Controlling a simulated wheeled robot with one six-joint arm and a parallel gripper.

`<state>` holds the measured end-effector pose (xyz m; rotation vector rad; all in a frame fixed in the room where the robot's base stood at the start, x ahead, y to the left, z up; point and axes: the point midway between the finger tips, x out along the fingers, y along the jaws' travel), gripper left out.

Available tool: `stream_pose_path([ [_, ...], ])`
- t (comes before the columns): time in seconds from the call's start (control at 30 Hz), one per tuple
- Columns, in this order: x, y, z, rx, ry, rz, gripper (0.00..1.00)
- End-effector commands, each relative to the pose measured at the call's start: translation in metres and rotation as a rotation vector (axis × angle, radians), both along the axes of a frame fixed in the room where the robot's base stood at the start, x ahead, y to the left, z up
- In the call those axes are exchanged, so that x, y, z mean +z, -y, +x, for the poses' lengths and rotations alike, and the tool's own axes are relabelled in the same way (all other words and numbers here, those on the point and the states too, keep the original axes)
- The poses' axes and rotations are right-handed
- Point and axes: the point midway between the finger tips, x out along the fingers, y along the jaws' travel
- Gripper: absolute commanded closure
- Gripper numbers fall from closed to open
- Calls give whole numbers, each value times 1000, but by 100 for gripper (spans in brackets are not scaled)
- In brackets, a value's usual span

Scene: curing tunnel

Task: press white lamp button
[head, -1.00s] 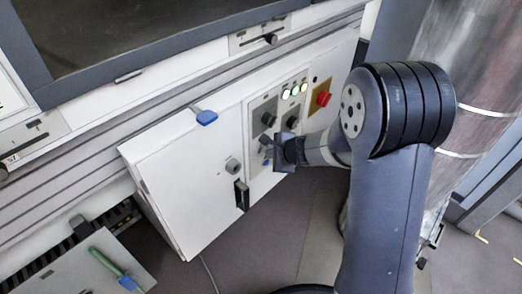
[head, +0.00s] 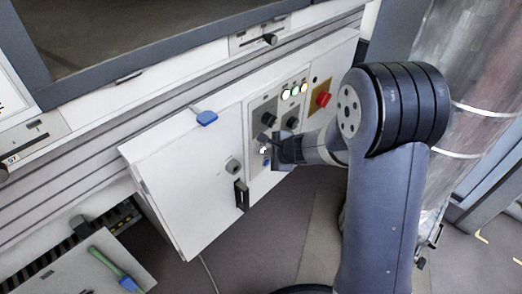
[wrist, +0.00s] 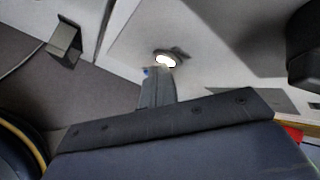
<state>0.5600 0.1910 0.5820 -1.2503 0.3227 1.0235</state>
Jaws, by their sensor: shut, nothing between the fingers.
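The white lamp button (wrist: 166,60) glows white on the pale control panel in the wrist view. In the head view it shows as a small bright spot (head: 264,149) at the panel's lower left. My gripper (wrist: 156,75) is shut and empty, with its fingertips right at the button's near edge. In the head view my gripper (head: 274,144) reaches in from the right and partly covers the lower panel. I cannot tell whether the fingertips touch the button. A small blue spot (wrist: 146,71) shows just left of the fingertips.
Two dark knobs (head: 268,119) and a row of lit lamps (head: 295,88) sit higher on the panel. A red button on yellow (head: 323,99) is at right. A white cabinet door (head: 190,180) with a dark handle (head: 241,195) is at left. The floor below is open.

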Motion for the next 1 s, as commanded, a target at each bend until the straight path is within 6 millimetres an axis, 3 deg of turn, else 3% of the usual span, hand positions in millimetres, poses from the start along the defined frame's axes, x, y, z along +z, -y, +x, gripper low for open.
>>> stream_pose_path([
  [0.83,0,13,-11,-1,0,1,100],
  [1.0,-1,24,-19,-1,1,1,100],
])
